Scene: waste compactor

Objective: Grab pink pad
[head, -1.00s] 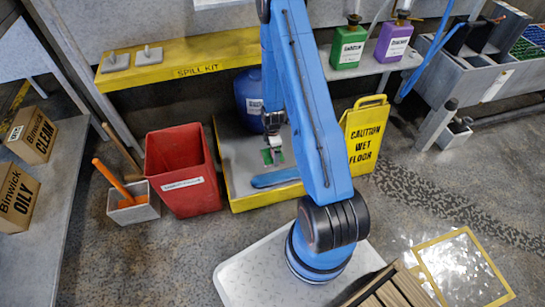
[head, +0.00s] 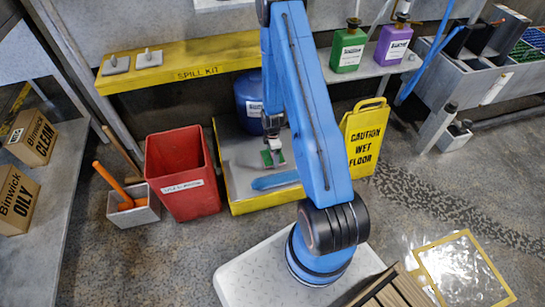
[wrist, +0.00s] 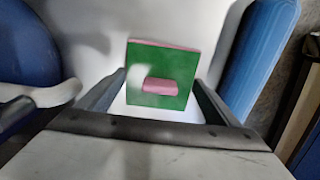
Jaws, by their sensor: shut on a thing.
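The pink pad (wrist: 158,78) shows in the wrist view as a square with a green upper face, a pink edge along its far side and a small pink block in the middle. My gripper (wrist: 162,82) has one finger at its left side and one at its right, shut on the pad. In the head view the pad (head: 273,158) is a small green patch under my gripper (head: 273,147), over the grey top of the yellow-edged tray (head: 236,180). I cannot tell whether the pad touches the tray.
A blue drum (head: 248,98) stands behind the gripper, and a blue rounded thing (head: 275,180) lies just in front. A red bin (head: 182,178) is to the left. A yellow wet-floor sign (head: 366,140) stands to the right. The yellow spill-kit shelf (head: 190,66) is behind.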

